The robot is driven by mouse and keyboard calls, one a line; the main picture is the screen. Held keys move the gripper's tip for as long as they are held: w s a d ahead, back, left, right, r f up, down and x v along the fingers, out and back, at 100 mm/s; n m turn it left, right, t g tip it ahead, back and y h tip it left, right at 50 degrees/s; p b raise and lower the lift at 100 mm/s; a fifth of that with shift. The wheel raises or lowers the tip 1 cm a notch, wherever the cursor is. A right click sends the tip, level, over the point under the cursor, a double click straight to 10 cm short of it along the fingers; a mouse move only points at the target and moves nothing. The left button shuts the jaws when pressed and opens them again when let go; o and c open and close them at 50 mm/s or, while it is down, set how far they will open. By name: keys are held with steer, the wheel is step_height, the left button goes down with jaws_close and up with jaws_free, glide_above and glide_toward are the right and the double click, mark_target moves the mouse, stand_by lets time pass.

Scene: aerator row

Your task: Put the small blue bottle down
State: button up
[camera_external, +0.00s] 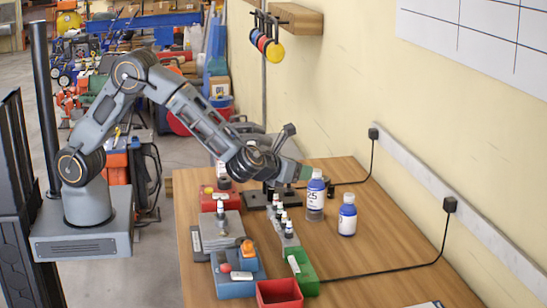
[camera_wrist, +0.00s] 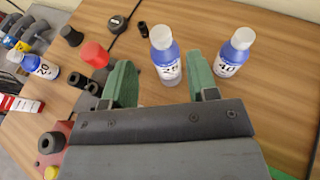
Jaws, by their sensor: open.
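A blue bottle with a white cap and the label 25 (camera_external: 315,195) stands upright on the table. In the wrist view this bottle (camera_wrist: 165,58) shows in the gap between my green fingers, beyond them, with clear space on both sides. A second blue bottle, label 40 (camera_external: 347,215), stands to its right and also shows in the wrist view (camera_wrist: 235,52). A third, label 20 (camera_wrist: 40,70), is at the far left there. My gripper (camera_external: 304,172) is open and empty, close to the left of the 25 bottle's top; it fills the wrist view's lower middle (camera_wrist: 160,72).
A wall is behind.

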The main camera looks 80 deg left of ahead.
steer(key=s+r+m+h, duration=0.5)
steer(key=r+m, duration=0.1)
steer(key=m, duration=0.6)
steer(key=s+r+m+h, duration=0.5)
steer(key=s+m, duration=0.1)
steer(key=m, duration=0.5)
steer(key=s+a+f+m+g+y, duration=0.1)
steer(key=s+a+m+g, duration=0.3)
steer(key=s+m, duration=0.5)
steer(key=s+a+f+m+g+y, duration=0.2)
steer(key=s+a+m, duration=0.4)
steer(key=s+m, duration=0.4)
steer(key=shift+s+a+f+g, duration=0.3)
steer(key=shift+s+f+g, duration=0.3)
steer(key=shift+s+g, duration=0.35)
